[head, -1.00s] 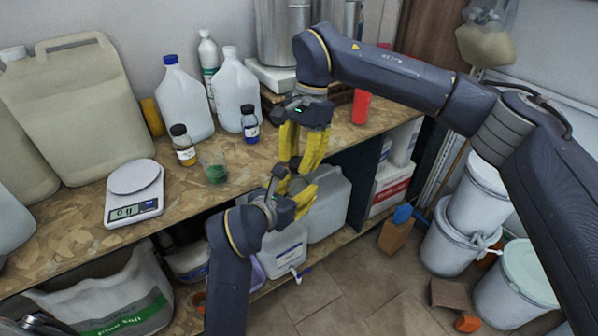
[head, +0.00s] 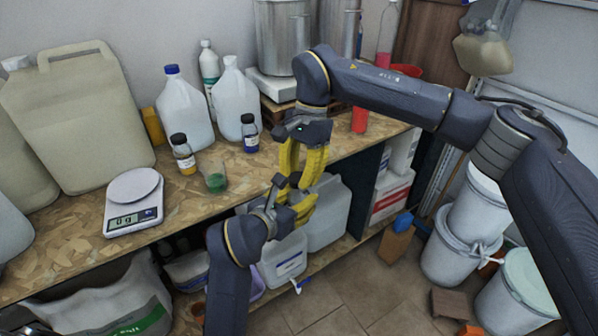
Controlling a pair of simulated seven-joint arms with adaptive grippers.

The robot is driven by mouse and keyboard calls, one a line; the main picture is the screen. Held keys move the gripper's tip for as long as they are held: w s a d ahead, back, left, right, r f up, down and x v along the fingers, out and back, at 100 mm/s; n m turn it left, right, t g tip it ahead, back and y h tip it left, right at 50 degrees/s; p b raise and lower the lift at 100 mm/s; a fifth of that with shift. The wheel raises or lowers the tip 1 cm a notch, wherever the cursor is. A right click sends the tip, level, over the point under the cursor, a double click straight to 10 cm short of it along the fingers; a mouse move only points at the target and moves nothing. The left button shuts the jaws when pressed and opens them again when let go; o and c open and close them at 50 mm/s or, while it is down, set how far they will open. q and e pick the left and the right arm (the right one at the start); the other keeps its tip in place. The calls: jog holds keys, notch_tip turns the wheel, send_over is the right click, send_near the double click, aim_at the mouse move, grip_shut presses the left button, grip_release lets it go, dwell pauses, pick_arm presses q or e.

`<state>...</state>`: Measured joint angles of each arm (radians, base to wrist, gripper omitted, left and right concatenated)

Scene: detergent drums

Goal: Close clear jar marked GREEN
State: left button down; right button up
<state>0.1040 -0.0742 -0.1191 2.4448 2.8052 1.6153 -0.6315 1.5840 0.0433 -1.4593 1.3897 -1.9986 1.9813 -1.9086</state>
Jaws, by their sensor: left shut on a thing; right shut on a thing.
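The clear jar with green contents (head: 215,178) stands upright on the wooden bench in the head view. Its top shows no lid, and its marking is too small to read. My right gripper (head: 298,178) reaches down from above, off the bench's front edge and to the right of the jar. My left gripper (head: 290,200) comes up from below and meets it there. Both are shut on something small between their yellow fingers. The fingers largely hide it, so I cannot tell whether it is a lid.
A yellow-filled jar (head: 184,158) and a blue-filled jar (head: 250,137), both dark-capped, stand near the green one. A scale (head: 134,200) is to the left. Large white jugs (head: 184,112) stand behind. A red container (head: 360,113) is farther right. The bench edge drops to a lower shelf.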

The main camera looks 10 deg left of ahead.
jog(key=shift+f, duration=0.6)
dwell(0.7)
